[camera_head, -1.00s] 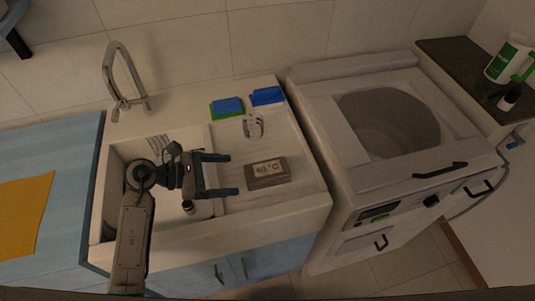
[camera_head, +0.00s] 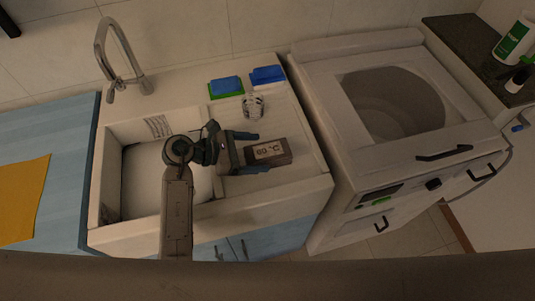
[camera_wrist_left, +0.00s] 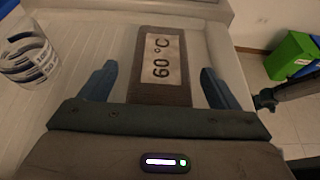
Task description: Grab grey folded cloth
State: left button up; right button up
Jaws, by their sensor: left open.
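The grey-brown folded cloth (camera_head: 270,152) lies flat on the ribbed drainboard right of the sink basin, with a pale label reading "60 °C" on top. In the left wrist view the cloth (camera_wrist_left: 160,68) sits between the two fingers, its near end close to the palm. My left gripper (camera_head: 250,153) is open, one finger on each side of the cloth. In the left wrist view the gripper (camera_wrist_left: 158,88) shows a gap between each finger and the cloth. I cannot tell the fingers' exact height over the drainboard. My right gripper is not in view.
A clear glass (camera_head: 253,106) stands behind the cloth; it also shows in the left wrist view (camera_wrist_left: 28,60). Blue and green sponges (camera_head: 226,87) lie at the back. A faucet (camera_head: 118,60) rises behind the basin. A top-loading washer (camera_head: 330,130) stands at the right.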

pick_arm(q)
jog(key=shift+x, duration=1.2)
jog(key=shift+d, duration=0.15)
jog(key=shift+c, duration=0.8)
jog(key=c, duration=1)
jog(key=shift+o, duration=0.2)
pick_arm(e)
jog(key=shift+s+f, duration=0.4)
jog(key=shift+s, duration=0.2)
pick_arm(q)
jog(key=shift+r, duration=0.1)
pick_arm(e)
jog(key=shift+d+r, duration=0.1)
